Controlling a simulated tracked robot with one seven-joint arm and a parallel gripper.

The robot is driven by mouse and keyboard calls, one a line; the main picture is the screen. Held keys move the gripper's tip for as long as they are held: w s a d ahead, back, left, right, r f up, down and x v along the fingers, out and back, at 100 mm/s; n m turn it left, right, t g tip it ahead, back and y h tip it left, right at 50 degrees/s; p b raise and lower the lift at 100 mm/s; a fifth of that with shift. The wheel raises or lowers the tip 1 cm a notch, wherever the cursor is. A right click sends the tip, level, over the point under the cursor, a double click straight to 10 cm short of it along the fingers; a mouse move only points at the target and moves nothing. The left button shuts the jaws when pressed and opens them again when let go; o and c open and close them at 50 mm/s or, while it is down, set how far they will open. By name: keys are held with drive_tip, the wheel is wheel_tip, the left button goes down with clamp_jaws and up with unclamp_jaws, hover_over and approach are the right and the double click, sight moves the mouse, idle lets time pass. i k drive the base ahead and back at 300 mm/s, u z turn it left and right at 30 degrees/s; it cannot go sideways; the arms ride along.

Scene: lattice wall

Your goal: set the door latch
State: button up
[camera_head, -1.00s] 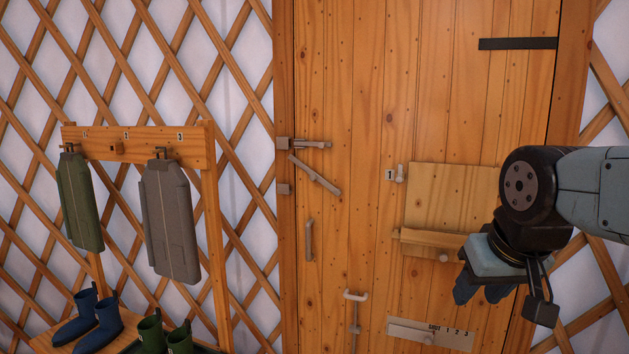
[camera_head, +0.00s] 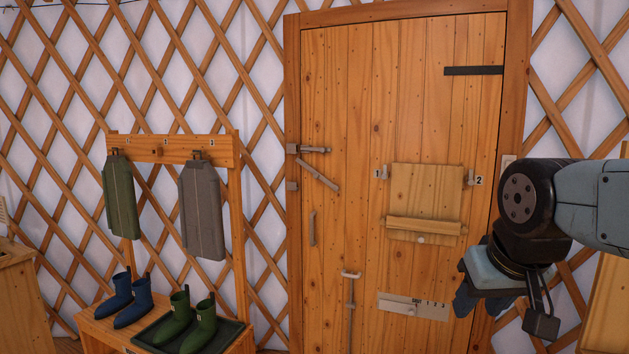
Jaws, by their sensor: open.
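The plank door (camera_head: 345,110) stands shut in its wooden frame. On its left edge, a short horizontal wooden piece (camera_head: 316,150) lies beside an upper block (camera_head: 292,149) on the frame. Below it a wooden latch bar (camera_head: 318,175) slants down to the right, its upper end near the horizontal piece. A lower block (camera_head: 291,185) sits on the frame, apart from the bar. My gripper (camera_head: 478,303) hangs at the lower right, open and apart from the latch parts; its fingers are partly hidden by its body.
A door handle (camera_head: 312,228) and a vertical bolt (camera_head: 350,305) are lower on the door. A panel (camera_head: 428,190) sits between turn-pieces marked 1 and 2. A wooden box (camera_head: 22,300) stands far left.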

sight(316, 174)
drive_tip(key=u, duration=1.9)
drive_tip(key=i, duration=1.15)
drive_tip(key=z, duration=2.25)
drive_tip(key=i, duration=0.9)
drive_tip(key=z, duration=0.05)
